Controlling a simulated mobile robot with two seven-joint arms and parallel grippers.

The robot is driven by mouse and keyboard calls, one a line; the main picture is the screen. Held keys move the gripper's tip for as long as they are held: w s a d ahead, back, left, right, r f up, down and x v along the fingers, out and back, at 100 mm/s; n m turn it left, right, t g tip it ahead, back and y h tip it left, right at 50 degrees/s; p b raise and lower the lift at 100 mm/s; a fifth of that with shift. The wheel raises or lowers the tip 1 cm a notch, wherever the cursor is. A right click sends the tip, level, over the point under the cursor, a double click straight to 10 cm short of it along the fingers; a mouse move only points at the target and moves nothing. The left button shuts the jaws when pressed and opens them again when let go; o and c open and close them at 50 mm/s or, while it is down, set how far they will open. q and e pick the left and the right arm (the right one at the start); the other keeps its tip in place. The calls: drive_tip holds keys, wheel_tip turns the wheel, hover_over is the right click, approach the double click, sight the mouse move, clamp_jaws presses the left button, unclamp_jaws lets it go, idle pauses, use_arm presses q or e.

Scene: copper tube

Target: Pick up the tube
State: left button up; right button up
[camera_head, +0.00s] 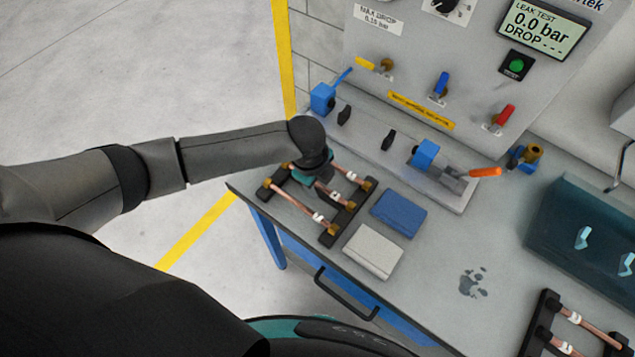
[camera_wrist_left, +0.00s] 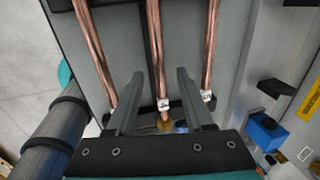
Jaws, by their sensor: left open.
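Copper tubes with brass ends and white tags lie side by side on a black rack (camera_head: 327,239) at the left end of the bench. The front tube (camera_head: 297,203) is clear in the head view; the middle one (camera_head: 327,188) is partly hidden by my left gripper (camera_head: 316,180). In the left wrist view three tubes run up the picture. My left gripper (camera_wrist_left: 159,88) is open, one finger on each side of the middle tube (camera_wrist_left: 156,45), with gaps to both sides. Whether the fingers are down at tube height is hard to tell. My right gripper is out of view.
A blue pad (camera_head: 399,213) and a pale pad (camera_head: 373,250) lie right of the rack. Behind stands a test panel (camera_head: 440,75) with a blue clamp (camera_head: 425,153) and orange-handled lever (camera_head: 484,172). A second rack (camera_head: 546,318) with tubes is at the lower right. Bench between is mostly clear.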

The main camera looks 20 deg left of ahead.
use_arm(q)
clamp_jaws()
idle(0.3)
idle(0.3)
